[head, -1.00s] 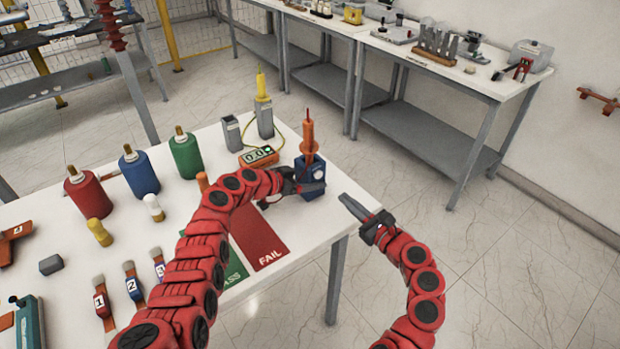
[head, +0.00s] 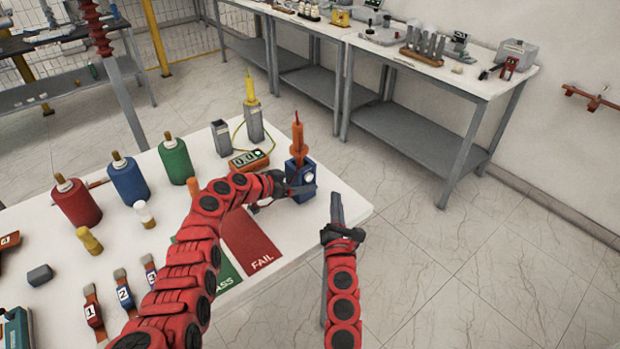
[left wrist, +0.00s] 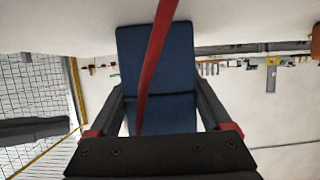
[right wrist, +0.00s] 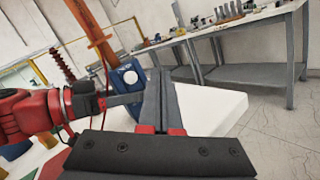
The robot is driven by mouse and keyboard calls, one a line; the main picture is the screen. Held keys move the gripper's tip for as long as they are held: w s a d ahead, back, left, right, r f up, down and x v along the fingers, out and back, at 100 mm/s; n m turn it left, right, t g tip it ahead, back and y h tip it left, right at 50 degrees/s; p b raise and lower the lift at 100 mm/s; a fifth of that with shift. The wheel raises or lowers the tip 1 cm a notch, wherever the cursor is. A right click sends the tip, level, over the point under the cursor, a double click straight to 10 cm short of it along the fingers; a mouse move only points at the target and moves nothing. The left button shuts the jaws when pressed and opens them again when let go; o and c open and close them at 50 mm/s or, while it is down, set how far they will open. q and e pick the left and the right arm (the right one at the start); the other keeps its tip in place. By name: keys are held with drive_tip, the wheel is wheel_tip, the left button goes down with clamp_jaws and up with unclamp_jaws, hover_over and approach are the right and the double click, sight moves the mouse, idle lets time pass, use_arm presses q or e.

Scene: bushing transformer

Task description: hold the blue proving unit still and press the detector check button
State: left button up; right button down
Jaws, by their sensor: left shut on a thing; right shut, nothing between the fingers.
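The blue proving unit (head: 303,178) stands at the right end of the white table, with an orange detector (head: 298,142) upright in its top. My left gripper (head: 294,190) is shut on the unit, and the unit's blue body (left wrist: 158,70) fills the space between its fingers in the left wrist view. A round white button (right wrist: 130,77) shows on the unit's face in the right wrist view. My right gripper (head: 337,208) is shut and empty, just right of the unit and apart from it. Its closed fingers (right wrist: 158,95) also show in the right wrist view.
An orange meter (head: 249,160) and a grey holder with a yellow probe (head: 253,122) stand behind the unit. Red, blue and green bushings (head: 128,180) stand at the left. The red FAIL mat (head: 250,240) lies in front. Floor is open on the right.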

sight(309, 177)
drive_tip(key=shift+s+d+f+m+h, duration=0.2)
drive_tip(key=shift+s+m+h, duration=0.3)
drive_tip(key=shift+m+h, duration=0.3)
drive_tip(key=shift+s+d+f+m+h, duration=0.15)
drive_tip(key=shift+s+m+h, duration=0.35)
drive_tip(key=shift+m+h, duration=0.3)
drive_tip(key=shift+r+y, duration=0.1)
drive_tip(key=shift+y, duration=0.2)
drive_tip(key=w+a, duration=0.1)
drive_tip(key=w, duration=0.1)
drive_tip(key=w+a, duration=0.3)
drive_tip(key=w, duration=0.1)
drive_tip(key=shift+w+a, duration=0.15)
drive_tip(key=shift+a, duration=0.25)
drive_tip(key=shift+w+a, duration=0.25)
drive_tip(key=shift+w, duration=0.1)
drive_tip(key=shift+w+a, duration=0.1)
drive_tip(key=shift+w, duration=0.1)
drive_tip(key=shift+w, duration=0.15)
drive_tip(key=shift+a, duration=0.1)
